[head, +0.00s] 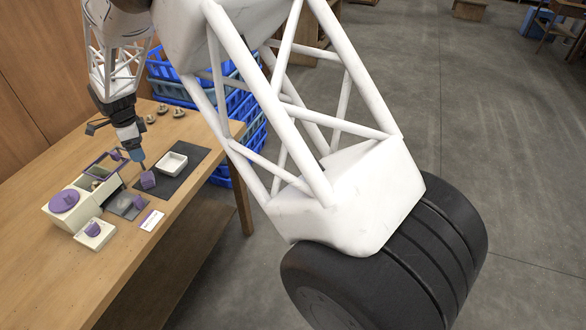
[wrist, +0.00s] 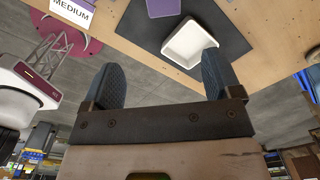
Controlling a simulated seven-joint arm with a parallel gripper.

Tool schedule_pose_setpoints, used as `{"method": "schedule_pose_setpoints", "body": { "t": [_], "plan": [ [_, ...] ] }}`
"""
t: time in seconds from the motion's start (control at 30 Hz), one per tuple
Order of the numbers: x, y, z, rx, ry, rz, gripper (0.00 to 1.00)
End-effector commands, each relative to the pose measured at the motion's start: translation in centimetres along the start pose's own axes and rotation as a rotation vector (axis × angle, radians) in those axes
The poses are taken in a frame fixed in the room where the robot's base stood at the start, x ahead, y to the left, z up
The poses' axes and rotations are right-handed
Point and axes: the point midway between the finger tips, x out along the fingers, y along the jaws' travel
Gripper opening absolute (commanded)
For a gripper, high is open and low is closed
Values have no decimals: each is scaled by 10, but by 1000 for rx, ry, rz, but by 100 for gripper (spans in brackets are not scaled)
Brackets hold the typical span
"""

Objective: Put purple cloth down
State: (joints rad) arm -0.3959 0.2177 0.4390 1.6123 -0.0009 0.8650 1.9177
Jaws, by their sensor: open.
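A purple cloth (head: 147,180) lies on the dark mat (head: 186,178) on the wooden table, left of an empty white tray (head: 172,162). My gripper (head: 138,162) is above the mat, close to the cloth; whether it touches is too small to tell in the head view. In the wrist view my gripper (wrist: 161,75) has its two dark fingers wide apart with nothing held between them. There a flat purple piece, likely the cloth (wrist: 163,7), is cut off by the top edge, and the white tray (wrist: 188,42) shows beyond the fingers.
A white box with a round purple top (head: 64,201), a white tray with a purple item (head: 97,240) and a label card (head: 151,220) stand nearby. Several mushrooms (head: 163,110) sit at the back. Blue crates (head: 252,140) stand beside the table. The front-left table is clear.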

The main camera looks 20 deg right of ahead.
Motion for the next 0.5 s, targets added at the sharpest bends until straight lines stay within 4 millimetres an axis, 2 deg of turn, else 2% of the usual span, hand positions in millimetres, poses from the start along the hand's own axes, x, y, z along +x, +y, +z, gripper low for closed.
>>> {"method": "schedule_pose_setpoints", "body": {
  "t": [0.27,0.5],
  "plan": [
    [-57,36,-52,-161,-5,-28,84],
    [-107,83,-103,-342,-2,-55,84]
  ]
}}
